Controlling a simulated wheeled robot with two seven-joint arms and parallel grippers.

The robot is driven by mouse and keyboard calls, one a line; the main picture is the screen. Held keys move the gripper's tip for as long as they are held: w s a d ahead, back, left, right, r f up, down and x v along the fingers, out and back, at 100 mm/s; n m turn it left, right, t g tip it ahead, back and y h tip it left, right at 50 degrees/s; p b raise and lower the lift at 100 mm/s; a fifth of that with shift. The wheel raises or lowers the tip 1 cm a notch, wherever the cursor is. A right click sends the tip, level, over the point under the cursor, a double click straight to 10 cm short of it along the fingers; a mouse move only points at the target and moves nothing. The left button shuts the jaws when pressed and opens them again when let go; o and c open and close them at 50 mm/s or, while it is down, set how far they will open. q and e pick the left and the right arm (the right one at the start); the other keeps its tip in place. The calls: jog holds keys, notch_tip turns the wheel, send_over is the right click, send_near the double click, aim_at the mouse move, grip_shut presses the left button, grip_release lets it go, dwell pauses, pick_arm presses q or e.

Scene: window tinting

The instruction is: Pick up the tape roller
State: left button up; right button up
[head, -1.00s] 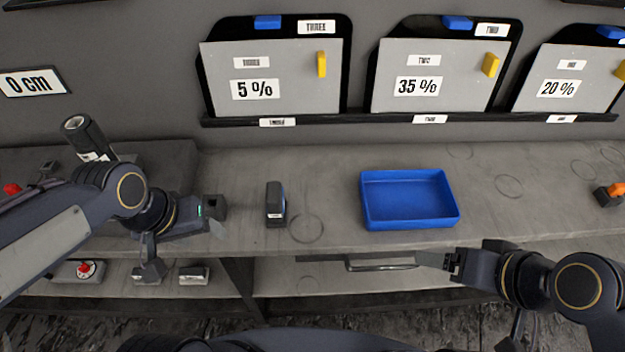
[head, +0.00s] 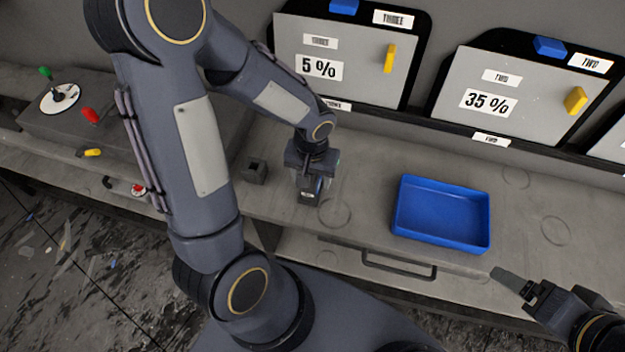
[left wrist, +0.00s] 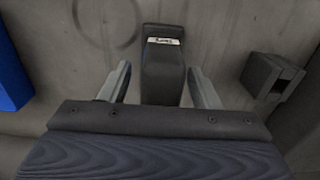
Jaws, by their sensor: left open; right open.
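The tape roller (left wrist: 163,72) is a small dark upright body with a white label. It stands on the grey bench. In the left wrist view it lies between the two open fingers of my left gripper (left wrist: 164,85), with a gap visible on each side. In the head view my left gripper (head: 311,183) is over the tape roller (head: 309,197) and hides most of it. My right gripper (head: 512,283) is open and empty at the front edge of the bench, lower right.
A blue tray (head: 442,240) stands on the bench to the right. A small dark block (head: 255,171) stands left of the roller. Film panels marked 5 % (head: 340,60) and 35 % (head: 515,97) stand along the wall. A drawer handle (head: 398,268) is below the bench edge.

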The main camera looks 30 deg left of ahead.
pick_arm(q)
jog(key=shift+f, duration=0.7)
jog(key=c, duration=1.2)
jog(key=shift+r, duration=0.1)
